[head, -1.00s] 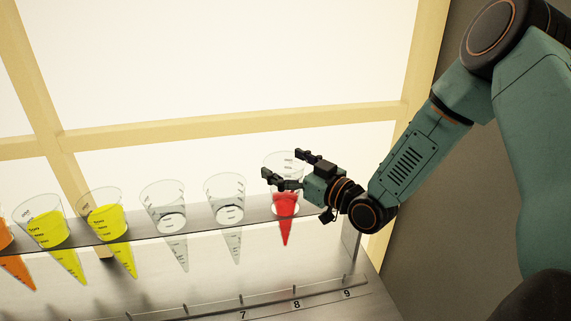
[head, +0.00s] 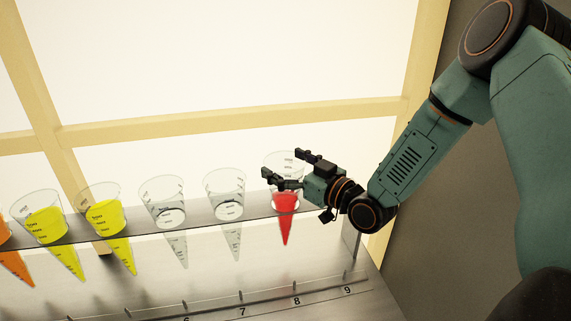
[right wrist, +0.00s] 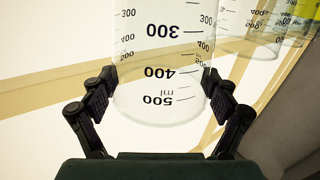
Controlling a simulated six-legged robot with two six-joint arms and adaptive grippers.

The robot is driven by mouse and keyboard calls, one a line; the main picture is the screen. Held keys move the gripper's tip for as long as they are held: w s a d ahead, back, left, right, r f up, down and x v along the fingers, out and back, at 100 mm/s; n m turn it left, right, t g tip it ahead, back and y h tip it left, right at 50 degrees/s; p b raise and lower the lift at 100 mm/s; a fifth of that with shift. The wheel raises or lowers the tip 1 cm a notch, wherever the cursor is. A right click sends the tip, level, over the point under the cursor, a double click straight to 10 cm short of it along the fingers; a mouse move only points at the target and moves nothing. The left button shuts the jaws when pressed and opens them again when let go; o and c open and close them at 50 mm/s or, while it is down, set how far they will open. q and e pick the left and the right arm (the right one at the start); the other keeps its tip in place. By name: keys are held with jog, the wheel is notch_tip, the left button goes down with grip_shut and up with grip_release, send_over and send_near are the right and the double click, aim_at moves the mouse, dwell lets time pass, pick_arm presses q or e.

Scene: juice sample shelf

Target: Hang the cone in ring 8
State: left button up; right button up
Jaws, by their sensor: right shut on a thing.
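The cone (head: 285,204) is clear with red liquid in its lower part. It stands upright at the right end of the metal shelf rail (head: 255,206), its tip below the rail. My right gripper (head: 282,165) is shut on its clear upper part. The right wrist view shows the gripper's fingers (right wrist: 163,103) on both sides of the cone's clear, marked wall (right wrist: 160,60). Number 8 (head: 297,302) is on the lower strip. I cannot tell whether the cone rests in a ring or which ring it is at. My left gripper is not in view.
Two clear cones (head: 224,190) (head: 163,198) hang to the left, then yellow ones (head: 103,212) (head: 46,222) and an orange one (head: 10,262). The rail's end post (head: 352,245) and a grey wall (head: 450,240) are close on the right.

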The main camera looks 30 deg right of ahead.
aim_at(301, 177)
jog(key=shift+f+b, duration=0.75)
jog(key=shift+f, duration=0.15)
dwell(0.4)
jog(key=o, duration=1.5)
jog(key=shift+o, duration=0.2)
jog(key=shift+s+d, duration=0.1)
jog(key=shift+v, duration=2.95)
jog(key=shift+s+d, duration=0.2)
jog(key=shift+s, duration=0.45)
